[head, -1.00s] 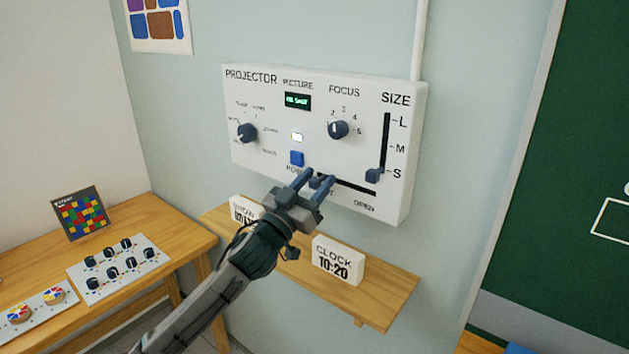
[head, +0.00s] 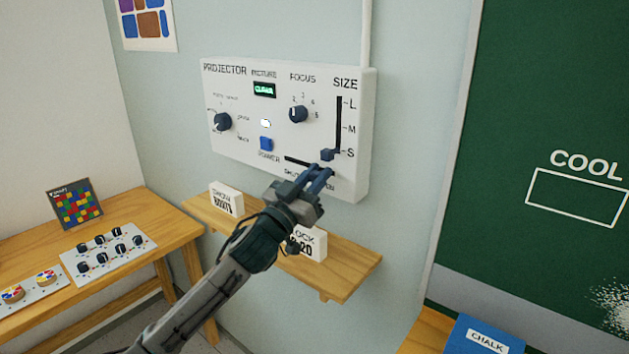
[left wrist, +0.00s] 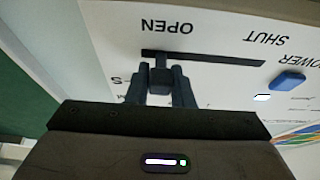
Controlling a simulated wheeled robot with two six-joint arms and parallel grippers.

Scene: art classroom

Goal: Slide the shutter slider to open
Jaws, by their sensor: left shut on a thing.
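The white projector panel (head: 221,85) is on the wall. Its horizontal shutter slot (head: 297,161) runs along the bottom. My left gripper (head: 322,172) is at the right part of this slot and covers its end and some lettering. The left wrist view shows the panel upside down, with the slot (left wrist: 220,59) between SHUT and OPEN. There the left gripper (left wrist: 161,76) is shut on the dark shutter slider (left wrist: 161,77), which stands close to the OPEN end of the slot. My right gripper is not in view.
The size slider (head: 327,154) stands at S, just above my left gripper. A shelf (head: 340,278) below holds a clock block (head: 311,239) and a show block (head: 226,199). A green chalkboard (head: 560,90) is at the right. A green-lit display (head: 264,90) is above.

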